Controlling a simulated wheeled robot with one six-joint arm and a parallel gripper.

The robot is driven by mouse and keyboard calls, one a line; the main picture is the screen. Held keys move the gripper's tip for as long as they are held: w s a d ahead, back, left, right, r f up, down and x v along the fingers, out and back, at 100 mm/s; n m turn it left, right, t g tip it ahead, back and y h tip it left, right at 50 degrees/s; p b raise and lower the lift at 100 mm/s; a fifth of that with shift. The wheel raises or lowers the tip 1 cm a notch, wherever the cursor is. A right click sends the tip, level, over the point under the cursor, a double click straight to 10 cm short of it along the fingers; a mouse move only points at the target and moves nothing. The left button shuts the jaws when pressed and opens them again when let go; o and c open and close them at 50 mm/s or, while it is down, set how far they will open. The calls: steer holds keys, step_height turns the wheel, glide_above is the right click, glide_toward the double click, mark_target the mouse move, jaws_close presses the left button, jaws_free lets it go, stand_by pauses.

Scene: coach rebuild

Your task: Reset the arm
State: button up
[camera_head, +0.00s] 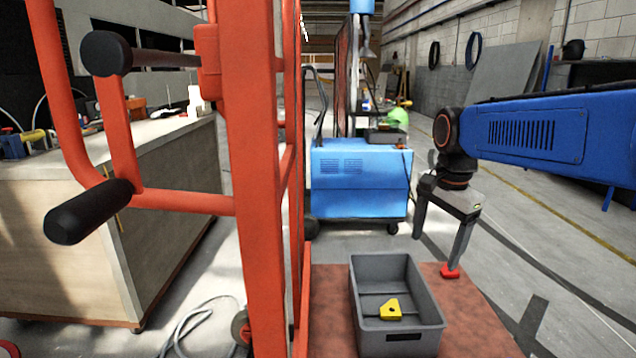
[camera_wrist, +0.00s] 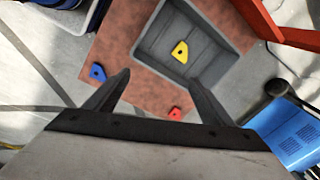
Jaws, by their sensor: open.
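My gripper (camera_head: 435,253) hangs from the blue arm at the right, pointing down. Its two fingers are spread with nothing between them. In the head view one fingertip overlaps a small red block (camera_head: 450,271); whether they touch cannot be told there. In the wrist view my gripper (camera_wrist: 158,78) shows both fingers apart, and the red block (camera_wrist: 175,114) lies below, on the reddish surface (camera_wrist: 122,50). A yellow block (camera_head: 390,310) lies inside a grey bin (camera_head: 427,303), beside my gripper. A blue block (camera_wrist: 98,72) shows only in the wrist view.
An orange-red metal frame (camera_head: 252,180) with black grips stands close at the left. A wooden bench (camera_head: 160,190) is behind it. A blue cart (camera_head: 360,180) stands beyond the bin. Open grey floor (camera_head: 570,260) lies at the right.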

steer(key=s+d+f+n+t, duration=0.1)
steer(key=s+f+n, duration=0.5)
steer(key=s, duration=0.5)
steer(key=s+d+f+n+t, duration=0.2)
steer(key=s+f+n, duration=0.3)
steer(key=s, duration=0.6)
steer(key=shift+f+n, duration=0.35)
steer(key=shift+n, duration=0.45)
